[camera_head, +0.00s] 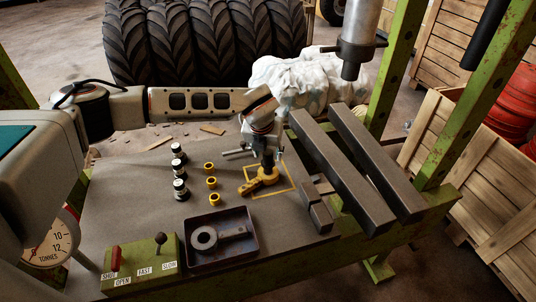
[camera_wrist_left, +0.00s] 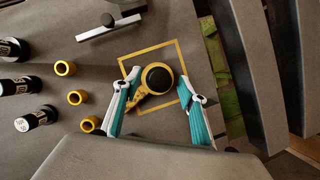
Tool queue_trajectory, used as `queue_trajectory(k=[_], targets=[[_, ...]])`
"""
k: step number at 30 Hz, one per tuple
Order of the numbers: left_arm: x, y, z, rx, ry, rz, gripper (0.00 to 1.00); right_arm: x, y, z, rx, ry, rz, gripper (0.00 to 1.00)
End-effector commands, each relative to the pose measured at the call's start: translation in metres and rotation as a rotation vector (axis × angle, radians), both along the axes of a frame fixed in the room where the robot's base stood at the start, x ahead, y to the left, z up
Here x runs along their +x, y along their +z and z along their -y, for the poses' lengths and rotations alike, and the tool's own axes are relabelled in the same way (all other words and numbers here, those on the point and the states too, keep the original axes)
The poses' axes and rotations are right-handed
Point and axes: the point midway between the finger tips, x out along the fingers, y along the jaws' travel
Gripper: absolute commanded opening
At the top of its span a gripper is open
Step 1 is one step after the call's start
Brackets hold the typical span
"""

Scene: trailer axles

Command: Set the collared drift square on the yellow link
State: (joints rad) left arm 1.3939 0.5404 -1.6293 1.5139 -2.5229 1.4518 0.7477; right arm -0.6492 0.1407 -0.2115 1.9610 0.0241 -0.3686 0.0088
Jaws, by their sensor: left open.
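The yellow link (camera_head: 252,186) lies flat inside a yellow square outline on the bench; it also shows in the left wrist view (camera_wrist_left: 139,97). A dark round piece (camera_wrist_left: 158,78), apparently the collared drift, is over the link's large eye. I see it nearly end-on, so I cannot tell whether it sits square. My left gripper (camera_head: 268,165) points down over the link. In the left wrist view its teal fingers (camera_wrist_left: 160,98) are spread wide on either side of the link, apart from the dark piece. In the head view the gripper partly hides this piece. My right gripper is out of view.
Several black-and-white cylinders (camera_head: 179,171) and yellow bushes (camera_head: 211,183) stand left of the link. A dark tray (camera_head: 249,252) holds a grey part in front. Dark steel beams (camera_head: 340,170) lie to the right. A pale bar (camera_wrist_left: 108,27) lies behind the link. A press ram (camera_head: 360,35) hangs above.

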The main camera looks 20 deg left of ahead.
Motion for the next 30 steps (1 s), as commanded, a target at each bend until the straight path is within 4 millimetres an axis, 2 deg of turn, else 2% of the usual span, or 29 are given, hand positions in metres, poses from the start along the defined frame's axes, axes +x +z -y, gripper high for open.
queue_trajectory(k=[9,15,21,30], targets=[[-0.023,0.062,0.002,-0.001,-0.002,0.006,0.42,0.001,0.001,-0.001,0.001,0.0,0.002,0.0],[-0.034,0.087,0.003,-0.001,-0.002,0.004,0.42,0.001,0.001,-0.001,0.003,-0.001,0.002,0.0],[-0.038,0.095,0.003,-0.001,0.0,0.002,0.42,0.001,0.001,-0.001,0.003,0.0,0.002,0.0],[-0.039,0.095,0.003,-0.001,0.0,0.002,0.42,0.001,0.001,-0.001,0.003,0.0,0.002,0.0]])
